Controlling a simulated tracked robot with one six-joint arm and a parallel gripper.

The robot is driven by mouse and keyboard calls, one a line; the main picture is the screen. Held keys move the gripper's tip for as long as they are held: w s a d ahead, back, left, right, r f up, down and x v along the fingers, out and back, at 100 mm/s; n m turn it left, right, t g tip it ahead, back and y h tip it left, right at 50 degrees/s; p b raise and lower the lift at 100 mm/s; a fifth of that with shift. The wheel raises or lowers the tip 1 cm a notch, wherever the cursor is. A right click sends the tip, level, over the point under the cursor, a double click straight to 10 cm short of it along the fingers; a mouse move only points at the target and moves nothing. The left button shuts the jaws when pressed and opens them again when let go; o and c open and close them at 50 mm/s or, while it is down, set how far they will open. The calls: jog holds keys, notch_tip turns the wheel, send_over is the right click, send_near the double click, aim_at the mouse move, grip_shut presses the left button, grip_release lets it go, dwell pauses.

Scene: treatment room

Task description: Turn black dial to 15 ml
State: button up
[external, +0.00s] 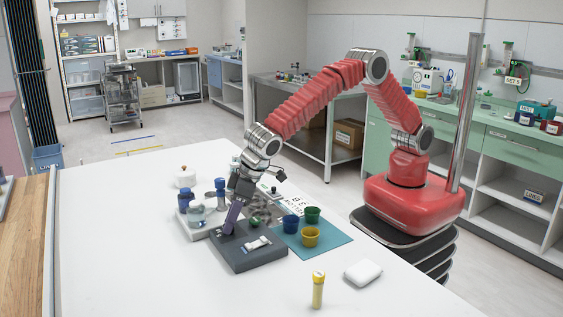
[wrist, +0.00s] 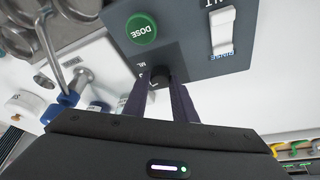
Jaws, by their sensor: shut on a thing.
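The black dial (wrist: 158,76) sits on a dark grey control box (external: 260,258) on the white table. My gripper (wrist: 160,92) is shut on the dial, with its two purple-grey fingers on either side of it; the external view also shows the fingers (external: 232,217) reaching down to the box. The fingers cover most of the dial's scale; only "ML" and part of a number show beside it, so I cannot read the setting. A green DOSE button (wrist: 141,29) and a white RINSE rocker switch (wrist: 223,32) are on the same panel.
A pale unit with blue-topped parts (external: 197,212) stands left of the box. Blue (external: 291,223), green (external: 313,215) and yellow (external: 310,237) cups stand on a teal mat (external: 325,250). A yellow tube (external: 318,290) and a white object (external: 363,272) are nearer. The table's left is clear.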

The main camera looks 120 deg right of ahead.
jog(key=shift+w+a+m+g+h, duration=0.1)
jog(key=shift+m+g+h, duration=0.3)
jog(key=shift+m, duration=1)
jog(key=o, duration=1)
jog(key=shift+o, duration=0.2)
jog(key=shift+r, duration=0.1)
jog(key=v, duration=1.3)
jog(key=shift+a+r, duration=0.2)
